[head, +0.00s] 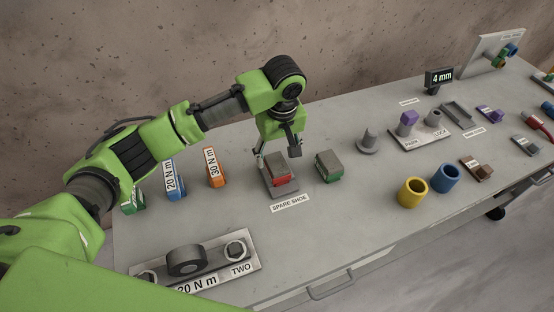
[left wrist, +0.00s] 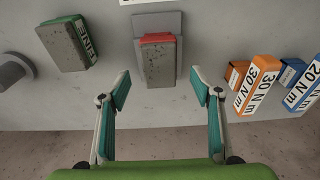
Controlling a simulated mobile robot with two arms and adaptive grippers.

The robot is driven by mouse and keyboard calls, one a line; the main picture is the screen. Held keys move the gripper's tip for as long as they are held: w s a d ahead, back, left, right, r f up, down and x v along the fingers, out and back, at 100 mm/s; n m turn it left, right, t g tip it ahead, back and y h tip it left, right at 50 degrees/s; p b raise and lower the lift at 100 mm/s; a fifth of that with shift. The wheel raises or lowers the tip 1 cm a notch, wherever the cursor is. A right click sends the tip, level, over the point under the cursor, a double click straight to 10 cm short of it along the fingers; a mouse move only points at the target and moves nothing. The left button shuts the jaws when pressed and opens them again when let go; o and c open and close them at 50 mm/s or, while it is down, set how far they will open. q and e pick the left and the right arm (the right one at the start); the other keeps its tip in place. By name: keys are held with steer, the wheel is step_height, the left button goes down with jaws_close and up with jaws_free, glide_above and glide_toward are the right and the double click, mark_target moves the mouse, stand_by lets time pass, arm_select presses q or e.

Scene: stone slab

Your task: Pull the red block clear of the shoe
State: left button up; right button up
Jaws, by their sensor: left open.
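The red block (head: 281,180) sits in the grey shoe (head: 283,192) behind the "SPARE SHOE" label. A grey stone-like piece (head: 276,162) covers much of the block's top. In the left wrist view, only a red strip of the block (left wrist: 158,38) shows beyond the grey piece (left wrist: 159,68), with the shoe's plate (left wrist: 172,22) around it. My left gripper (head: 279,153) is open just above and behind the block. In the left wrist view its fingers (left wrist: 160,90) are spread to either side, short of the block, holding nothing. My right gripper is not in view.
A green block with a grey top (head: 329,166) stands close to the right. Orange (head: 215,167) and blue (head: 174,180) "N m" blocks stand to the left. A grey peg on a round base (head: 369,142) is farther right. The slab's front middle is clear.

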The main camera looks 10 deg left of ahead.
mark_target(277, 163)
arm_select(q)
steer(key=f, duration=0.4)
steer(key=shift+w+a, duration=0.15)
steer(key=shift+w, duration=0.05)
steer(key=shift+f, duration=0.6)
steer(key=c, duration=1.4)
steer(key=shift+p, duration=0.35)
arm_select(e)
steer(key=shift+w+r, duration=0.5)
